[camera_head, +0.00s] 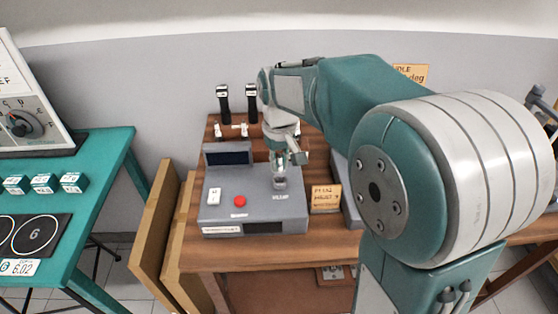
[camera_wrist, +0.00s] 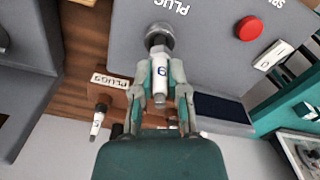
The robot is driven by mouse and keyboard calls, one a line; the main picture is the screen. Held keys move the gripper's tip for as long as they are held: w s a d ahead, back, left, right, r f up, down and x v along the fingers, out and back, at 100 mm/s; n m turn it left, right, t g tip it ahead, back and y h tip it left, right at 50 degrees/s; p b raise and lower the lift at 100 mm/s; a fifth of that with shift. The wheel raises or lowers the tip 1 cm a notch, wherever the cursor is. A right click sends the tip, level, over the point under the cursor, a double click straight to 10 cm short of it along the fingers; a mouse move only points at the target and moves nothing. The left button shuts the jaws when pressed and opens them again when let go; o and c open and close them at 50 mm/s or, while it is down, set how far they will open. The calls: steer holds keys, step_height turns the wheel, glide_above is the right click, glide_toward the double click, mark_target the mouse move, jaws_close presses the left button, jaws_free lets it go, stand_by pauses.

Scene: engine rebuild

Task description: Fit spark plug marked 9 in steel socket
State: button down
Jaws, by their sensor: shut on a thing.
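My gripper (camera_wrist: 161,88) is shut on a white spark plug (camera_wrist: 162,62) with a dark blue numeral; it looks like a 9, though it could read as 6 the other way up. The plug's far end meets the round steel socket (camera_wrist: 159,36) on the grey test box; I cannot tell how deep it sits. In the head view my gripper (camera_head: 287,158) points down over the right part of the grey box (camera_head: 222,212), and fingers and box hide most of the plug and socket.
The box carries a red button (camera_head: 240,201), a white switch (camera_head: 214,196) and a dark screen (camera_head: 228,157). A wooden sign (camera_head: 326,197) stands right of it. Behind are a plug rack and two black-handled items (camera_head: 224,100). A teal table (camera_head: 112,160) is at left.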

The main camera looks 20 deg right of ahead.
steer(key=shift+f, duration=0.2)
steer(key=c, duration=0.6)
jaws_free()
steer(key=shift+r, duration=3.75)
steer(key=s+t, duration=0.2)
steer(key=s, duration=0.4)
steer(key=s+d+f+m+t, duration=0.1)
steer(key=s, duration=0.6)
steer(key=s+f+m+t, duration=0.1)
steer(key=s+t, duration=0.1)
steer(key=s, duration=0.4)
steer(key=shift+s+d+t, duration=0.3)
steer(key=shift+s+d, duration=0.1)
